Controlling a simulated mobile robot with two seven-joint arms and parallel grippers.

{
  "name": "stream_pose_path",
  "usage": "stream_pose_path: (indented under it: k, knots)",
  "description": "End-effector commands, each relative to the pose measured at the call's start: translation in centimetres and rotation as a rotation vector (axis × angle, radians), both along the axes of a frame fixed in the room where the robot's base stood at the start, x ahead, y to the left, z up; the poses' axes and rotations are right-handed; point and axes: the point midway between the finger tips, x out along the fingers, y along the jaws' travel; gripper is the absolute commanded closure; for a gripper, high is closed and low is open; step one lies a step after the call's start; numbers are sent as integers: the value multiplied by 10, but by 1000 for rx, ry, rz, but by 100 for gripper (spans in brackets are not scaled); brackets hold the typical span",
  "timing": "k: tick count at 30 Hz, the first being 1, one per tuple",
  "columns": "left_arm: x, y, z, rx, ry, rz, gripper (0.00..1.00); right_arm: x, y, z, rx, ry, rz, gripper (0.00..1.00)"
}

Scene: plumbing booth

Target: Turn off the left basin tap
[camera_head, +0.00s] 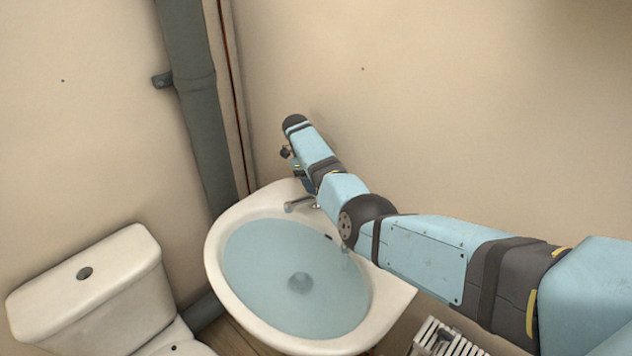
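The white basin (226,299) is filled with bluish water. The left basin tap (299,204) is a chrome tap on the back rim; its spout shows and its upper part is hidden by or close to my arm. A second chrome fitting (345,250), seemingly the right tap, shows partly beneath my arm's dark joint. My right arm comes in from the right and reaches across the basin's back edge. Its far end is by the wall above the left tap. The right gripper (298,172) is small and mostly hidden there, so its fingers cannot be made out. My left gripper is out of view.
A white toilet cistern (90,296) stands at the left. A thick grey pipe (197,95) runs down the corner, with a thin brown pipe (234,95) beside it. A white radiator (445,340) is at the lower right. The space above the basin's front is clear.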

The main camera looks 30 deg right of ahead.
Motion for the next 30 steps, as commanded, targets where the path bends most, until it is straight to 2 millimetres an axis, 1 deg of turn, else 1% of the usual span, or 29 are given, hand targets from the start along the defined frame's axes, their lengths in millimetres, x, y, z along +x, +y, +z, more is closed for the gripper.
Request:
stream_pose_path:
  k: [8, 9, 11, 12, 20, 23, 26, 30]
  knots:
    - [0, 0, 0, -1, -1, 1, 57, 0, -1, 0, -1, 0, -2, 73]
    - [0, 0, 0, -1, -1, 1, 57, 0, -1, 0, -1, 0, -2, 42]
    - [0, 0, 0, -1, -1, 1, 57, 0, -1, 0, -1, 0, -2, 29]
    - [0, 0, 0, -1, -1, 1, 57, 0, -1, 0, -1, 1, -1, 24]
    - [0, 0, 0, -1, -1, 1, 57, 0, 0, 1, 0, 0, 0, 24]
    - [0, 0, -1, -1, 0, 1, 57, 3, 1, 7, 0, -1, 0, 24]
    - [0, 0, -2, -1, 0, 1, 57, 8, 4, 19, 0, -2, 0, 24]
    - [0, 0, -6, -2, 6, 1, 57, 18, 9, 48, 0, -4, 0, 24]
